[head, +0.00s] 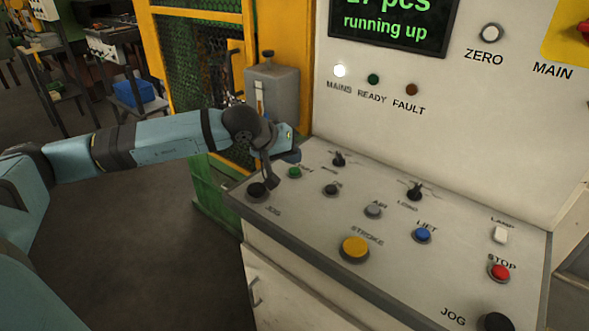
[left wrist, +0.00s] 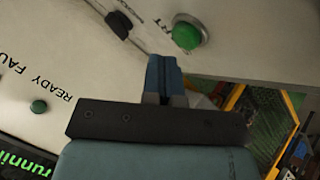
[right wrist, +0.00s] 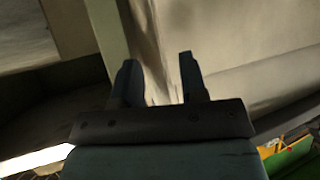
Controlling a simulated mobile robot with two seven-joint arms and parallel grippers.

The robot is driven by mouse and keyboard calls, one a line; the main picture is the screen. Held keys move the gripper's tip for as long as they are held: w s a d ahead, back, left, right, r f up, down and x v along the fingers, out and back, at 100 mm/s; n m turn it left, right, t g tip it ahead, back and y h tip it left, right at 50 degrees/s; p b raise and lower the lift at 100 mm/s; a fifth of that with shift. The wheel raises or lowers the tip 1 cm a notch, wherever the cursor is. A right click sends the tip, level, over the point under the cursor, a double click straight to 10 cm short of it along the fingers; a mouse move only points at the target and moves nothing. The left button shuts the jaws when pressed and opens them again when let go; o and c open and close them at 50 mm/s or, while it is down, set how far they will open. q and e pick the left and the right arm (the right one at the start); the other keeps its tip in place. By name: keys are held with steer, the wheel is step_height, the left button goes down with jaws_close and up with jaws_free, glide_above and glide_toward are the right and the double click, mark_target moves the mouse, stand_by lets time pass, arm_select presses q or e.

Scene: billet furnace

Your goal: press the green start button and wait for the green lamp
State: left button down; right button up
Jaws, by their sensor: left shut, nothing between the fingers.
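The green start button (head: 295,172) is on the sloped desk of the control console, at its far left. It shows larger in the left wrist view (left wrist: 187,36). My left gripper (head: 271,182) is shut and empty, beside the button on its left in the head view. In the left wrist view its closed fingers (left wrist: 164,75) lie just short of the button, with no clear contact. The green READY lamp (head: 373,79) on the upright panel looks dark. My right gripper (right wrist: 157,78) is open and empty, seen only in the right wrist view.
The display (head: 392,22) reads "running up". The MAINS lamp (head: 340,71) glows white; the FAULT lamp (head: 411,90) looks dark. A black JOG button (head: 257,189), switches, a yellow STROKE button (head: 355,248) and a red STOP button (head: 499,272) share the desk. A yellow mesh guard (head: 203,80) stands behind.

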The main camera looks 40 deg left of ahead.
mark_target(293, 169)
arm_select(q)
steer(key=shift+r, duration=0.1)
steer(key=shift+r+p, duration=0.85)
steer(key=shift+r, duration=1.6)
